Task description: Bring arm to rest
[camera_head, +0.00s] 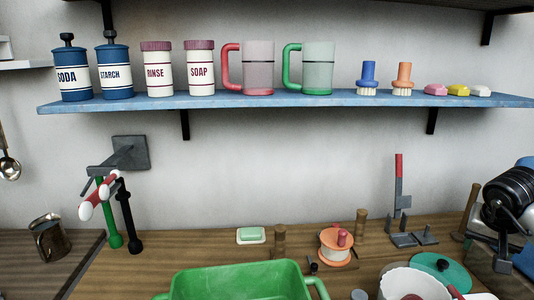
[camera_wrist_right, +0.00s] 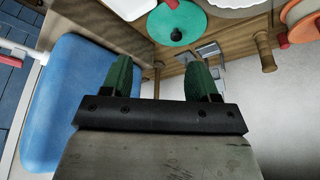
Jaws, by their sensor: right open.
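My right gripper (camera_wrist_right: 162,80) is open and empty in the right wrist view, its two green fingers apart with nothing between them. In the head view, dark parts that appear to be my right arm (camera_head: 510,200) show at the right edge, beside the wooden counter; the fingertips cannot be made out clearly there. My left gripper is in neither view.
A teal lid (camera_head: 437,268) and a white pot (camera_head: 413,284) stand near the right arm. A blue padded shape (camera_wrist_right: 72,105) lies beside the gripper in the wrist view. A green tub (camera_head: 240,281) stands front centre. A blue shelf (camera_head: 280,101) holds jars and mugs.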

